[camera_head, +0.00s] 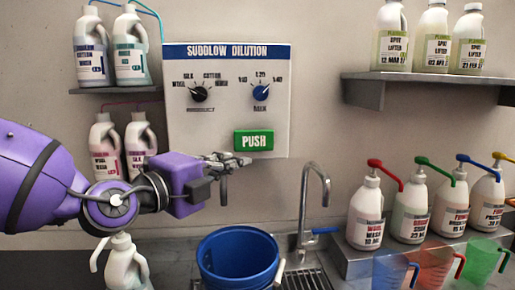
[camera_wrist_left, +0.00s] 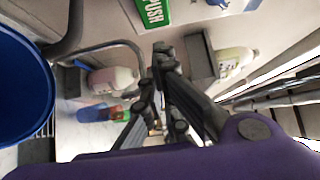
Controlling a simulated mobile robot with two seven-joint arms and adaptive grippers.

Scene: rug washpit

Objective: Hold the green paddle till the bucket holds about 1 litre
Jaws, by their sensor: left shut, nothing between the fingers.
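The green paddle (camera_head: 254,141), marked PUSH, is on the lower right of the white SUDDLOW DILUTION panel (camera_head: 226,122). It also shows at the top of the left wrist view (camera_wrist_left: 153,10). My left gripper (camera_head: 240,160) is shut and empty, just below and left of the paddle in the head view. In the left wrist view its fingertips (camera_wrist_left: 160,50) appear apart from the paddle. The blue bucket (camera_head: 238,262) stands below the panel; its rim shows at the left of the wrist view (camera_wrist_left: 48,85). I see no clear liquid level in it. My right gripper is out of view.
A curved metal tap (camera_head: 325,195) with a blue lever stands right of the bucket. Several pump bottles (camera_head: 366,210) line a ledge at right, with coloured jugs (camera_head: 435,265) in front. A white bottle (camera_head: 124,262) stands under my left arm. Shelves hold more bottles.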

